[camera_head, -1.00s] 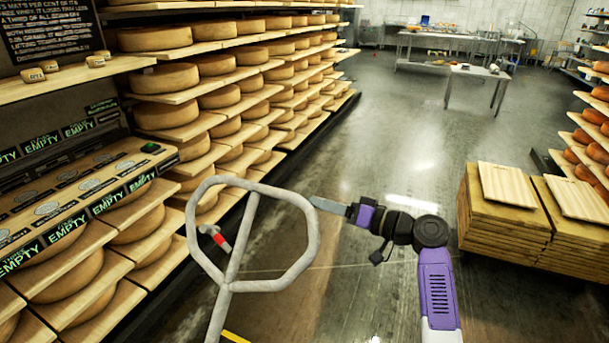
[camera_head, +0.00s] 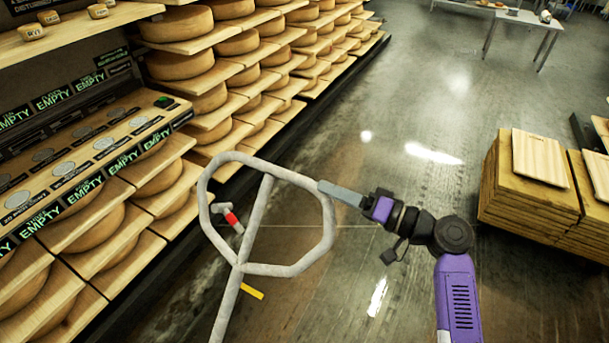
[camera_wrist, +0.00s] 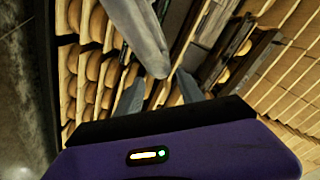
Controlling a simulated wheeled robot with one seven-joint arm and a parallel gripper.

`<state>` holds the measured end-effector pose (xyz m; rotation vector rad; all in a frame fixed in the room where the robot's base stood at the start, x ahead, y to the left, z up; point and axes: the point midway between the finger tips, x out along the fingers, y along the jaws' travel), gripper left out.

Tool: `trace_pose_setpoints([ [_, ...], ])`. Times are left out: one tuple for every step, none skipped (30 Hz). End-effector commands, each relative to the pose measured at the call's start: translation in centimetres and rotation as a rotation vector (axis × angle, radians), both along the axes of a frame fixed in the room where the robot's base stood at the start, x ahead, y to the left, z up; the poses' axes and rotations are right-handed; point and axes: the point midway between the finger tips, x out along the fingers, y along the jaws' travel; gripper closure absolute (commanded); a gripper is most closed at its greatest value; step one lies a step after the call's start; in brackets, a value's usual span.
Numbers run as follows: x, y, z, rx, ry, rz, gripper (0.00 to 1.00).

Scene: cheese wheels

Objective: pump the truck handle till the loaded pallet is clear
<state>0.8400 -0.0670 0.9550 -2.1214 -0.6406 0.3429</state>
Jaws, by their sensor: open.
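The truck handle (camera_head: 264,269), a pale grey rounded loop on a shaft, stands in the lower middle of the head view. A small red and grey lever (camera_head: 230,217) shows inside the loop's left side. My gripper (camera_head: 323,187) is at the loop's upper right side. In the wrist view the open fingers (camera_wrist: 158,78) stand on either side of the end of a grey bar of the handle (camera_wrist: 147,38); contact cannot be told. The shaft leaves the bottom of the head view. The loaded pallet and the truck's forks are not identifiable in view.
Shelves of cheese wheels (camera_head: 178,64) line the left, with a sloped panel of "EMPTY" labels (camera_head: 90,150) close by. Stacked wooden boards (camera_head: 530,190) stand at the right. A table (camera_head: 500,14) is far back. The middle floor (camera_head: 400,110) is clear.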

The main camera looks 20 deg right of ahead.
Motion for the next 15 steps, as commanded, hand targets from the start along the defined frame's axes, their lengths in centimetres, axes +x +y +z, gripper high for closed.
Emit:
trace_pose_setpoints([
  [-0.1,0.2,0.1,0.005,-0.003,0.013,0.55],
  [-0.2,0.3,0.1,0.006,-0.003,0.020,0.55],
  [-0.2,0.4,0.1,0.007,-0.005,0.028,0.55],
  [-0.2,0.5,0.2,0.008,-0.005,0.032,0.55],
  [-0.2,0.6,0.2,0.010,-0.006,0.035,0.55],
  [-0.1,0.7,0.2,0.010,-0.007,0.038,0.55],
  [0.1,0.9,0.3,0.010,-0.007,0.039,0.55],
  [0.3,1.1,0.3,0.010,-0.007,0.039,0.55],
  [0.7,1.3,0.4,0.010,-0.008,0.040,0.55],
  [1.0,1.6,0.4,0.009,-0.008,0.040,0.55],
  [1.4,1.8,0.4,0.009,-0.008,0.040,0.55],
  [1.9,2.2,0.4,0.009,-0.008,0.039,0.55],
  [2.3,2.5,0.4,0.010,-0.008,0.040,0.55],
  [2.7,2.8,0.4,0.009,-0.008,0.040,0.55],
  [3.2,3.2,0.4,0.009,-0.008,0.040,0.55],
])
